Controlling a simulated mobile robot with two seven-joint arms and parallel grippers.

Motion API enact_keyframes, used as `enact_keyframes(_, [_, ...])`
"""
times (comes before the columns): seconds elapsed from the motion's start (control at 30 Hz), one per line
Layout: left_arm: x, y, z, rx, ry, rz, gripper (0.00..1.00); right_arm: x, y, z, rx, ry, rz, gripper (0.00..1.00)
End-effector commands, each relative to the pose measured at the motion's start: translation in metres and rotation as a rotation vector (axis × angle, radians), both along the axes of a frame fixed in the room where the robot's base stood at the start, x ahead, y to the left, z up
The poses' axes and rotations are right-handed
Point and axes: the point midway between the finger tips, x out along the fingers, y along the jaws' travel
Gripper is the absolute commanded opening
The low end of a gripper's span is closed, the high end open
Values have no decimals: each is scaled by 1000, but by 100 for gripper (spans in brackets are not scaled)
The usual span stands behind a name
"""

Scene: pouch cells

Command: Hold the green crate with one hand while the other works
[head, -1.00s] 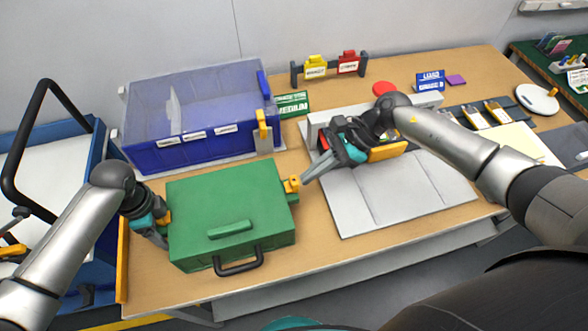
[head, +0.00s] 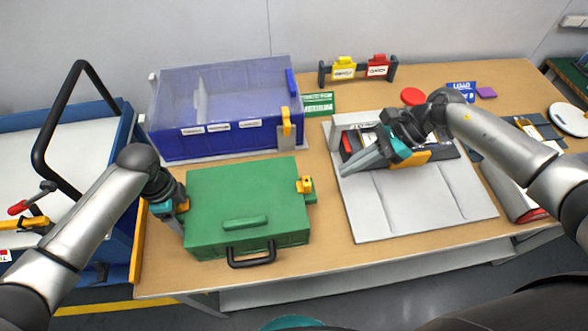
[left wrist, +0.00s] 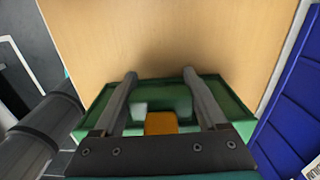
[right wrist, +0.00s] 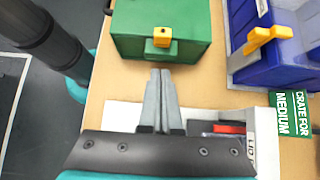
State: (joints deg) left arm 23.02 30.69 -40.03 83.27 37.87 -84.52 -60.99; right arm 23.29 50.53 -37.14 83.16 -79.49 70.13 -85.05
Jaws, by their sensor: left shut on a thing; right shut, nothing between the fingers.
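The green crate (head: 250,195) stands closed near the table's front edge, with a black handle (head: 251,257) at its front. It has a yellow-orange latch (head: 305,185) on its right side, which also shows in the right wrist view (right wrist: 162,37). My left gripper (head: 180,214) is shut on the crate's left side. In the left wrist view its fingers (left wrist: 160,80) reach over the green crate (left wrist: 225,95), with an orange part (left wrist: 161,123) between them. My right gripper (head: 348,171) is shut and empty, to the right of the latch and apart from it.
A blue crate with a clear lid (head: 225,100) stands behind the green crate. A grey tray (head: 410,205) lies under my right gripper. Yellow and red tags (head: 358,68) stand at the back. A blue cart (head: 100,215) is at the left.

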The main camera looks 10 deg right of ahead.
Motion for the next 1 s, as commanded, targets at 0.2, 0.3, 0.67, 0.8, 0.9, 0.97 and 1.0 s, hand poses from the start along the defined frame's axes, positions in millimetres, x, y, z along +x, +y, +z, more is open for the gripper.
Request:
enact_keyframes(0.2, [1, -1, 1, -4, -1, 0, 0, 0, -34, 32, -4, 0, -1, 0])
enact_keyframes(0.3, [1, -1, 1, -4, -1, 0, 0, 0, -43, 42, -3, 1, -1, 0])
enact_keyframes(0.67, [1, -1, 1, -3, -1, 0, 0, -1, -50, 50, -1, 2, 1, 0])
enact_keyframes(0.8, [1, 0, 1, -3, -1, 1, 0, -1, -50, 50, -1, 1, 0, 0])
enact_keyframes(0.9, [1, 0, 1, -3, -2, 1, 79, -1, -50, 50, -1, 1, 0, 0])
enact_keyframes(0.97, [1, 0, 1, -2, -2, 1, 86, -1, -50, 50, -1, 1, 0, 0])
enact_keyframes(1.0, [1, 0, 1, -2, -1, 1, 90, -1, -50, 50, -1, 1, 0, 0])
